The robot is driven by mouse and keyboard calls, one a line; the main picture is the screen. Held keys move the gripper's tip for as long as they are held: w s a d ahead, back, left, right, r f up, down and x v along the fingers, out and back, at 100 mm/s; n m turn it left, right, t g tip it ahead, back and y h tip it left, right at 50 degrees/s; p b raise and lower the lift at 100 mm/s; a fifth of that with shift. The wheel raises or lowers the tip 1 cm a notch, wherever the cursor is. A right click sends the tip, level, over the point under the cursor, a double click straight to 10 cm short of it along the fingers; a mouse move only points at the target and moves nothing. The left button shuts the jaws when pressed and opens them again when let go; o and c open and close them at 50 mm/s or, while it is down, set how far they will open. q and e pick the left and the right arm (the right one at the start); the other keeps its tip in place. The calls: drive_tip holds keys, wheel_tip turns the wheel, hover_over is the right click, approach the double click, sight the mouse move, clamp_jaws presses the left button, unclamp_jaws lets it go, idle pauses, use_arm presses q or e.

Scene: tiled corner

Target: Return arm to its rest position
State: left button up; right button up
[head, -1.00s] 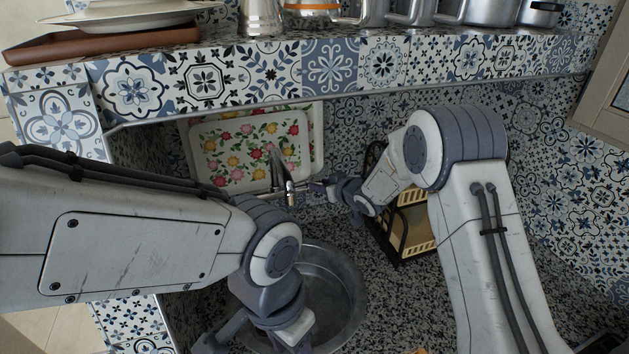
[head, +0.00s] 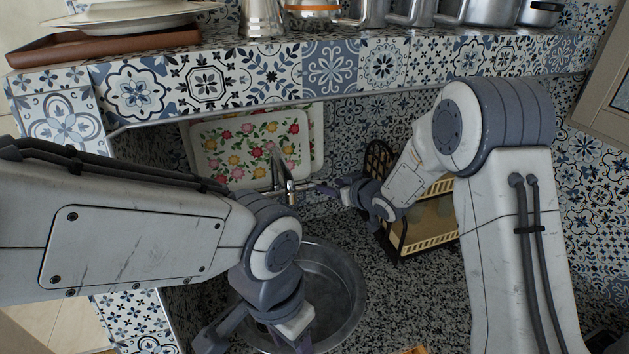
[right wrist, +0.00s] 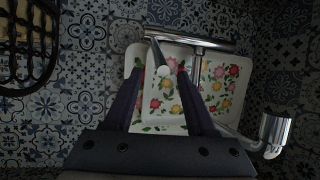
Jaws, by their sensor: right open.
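My right arm reaches in from the right in the head view. Its gripper (head: 318,187) is beside the chrome faucet (head: 290,190) over the sink. In the right wrist view the two dark fingers of the right gripper (right wrist: 159,75) stand apart with nothing held between them. The faucet (right wrist: 195,44) shows beyond the fingertips there; I cannot tell whether they touch it. My left arm comes in from the left, and its gripper (head: 260,335) hangs over the sink (head: 347,290) near the bottom edge, with its fingertips cut off or hidden.
A floral tray (head: 250,150) leans on the back wall behind the faucet. A dark dish rack (head: 425,240) stands right of the sink, partly behind my right arm. A tiled shelf (head: 330,68) with metal pots (head: 490,12) overhangs the counter. Speckled counter (head: 400,300) is clear between my arms.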

drive_tip(key=shift+v, duration=0.9)
drive_tip(key=s+d+f+g+h+b, duration=0.1)
drive_tip(key=s+f+g+h+b, duration=0.1)
drive_tip(key=s, duration=1.1)
drive_tip(key=s+d+f+g+h+b, duration=0.1)
drive_tip(key=s+f+g+b, duration=0.3)
drive_tip(key=s, duration=1)
drive_tip(key=s+d+f+g+h+b, duration=0.1)
drive_tip(key=s+f+g+h+b, duration=0.2)
drive_tip(key=s, duration=1)
drive_tip(key=g+b, duration=0.1)
drive_tip(key=b, duration=0.2)
drive_tip(key=shift+s+g, duration=0.3)
drive_tip(key=shift+s, duration=0.1)
